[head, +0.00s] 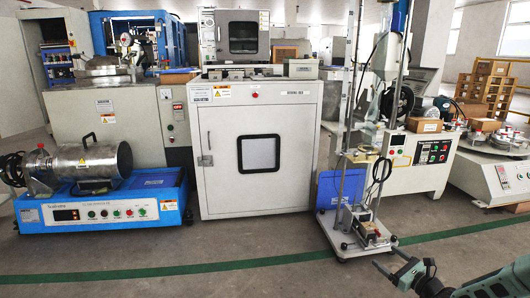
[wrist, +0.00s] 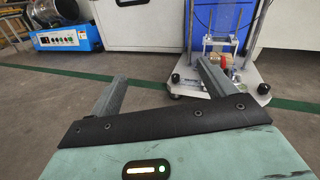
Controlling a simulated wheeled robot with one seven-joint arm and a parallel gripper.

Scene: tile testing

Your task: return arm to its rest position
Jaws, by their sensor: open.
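My gripper (head: 416,268) shows at the lower right of the head view, low in front of the wheeled stand. My gripper is open and empty. My green arm enters from the bottom right corner of the head view, and most of it is out of the picture.
A wheeled stand (head: 366,240) with a tall frame is beyond my gripper. A white cabinet (head: 212,180), a blue-based machine (head: 100,209) and a round-topped machine (head: 480,184) line the back. Open grey floor with a green stripe (head: 150,273) lies in front.

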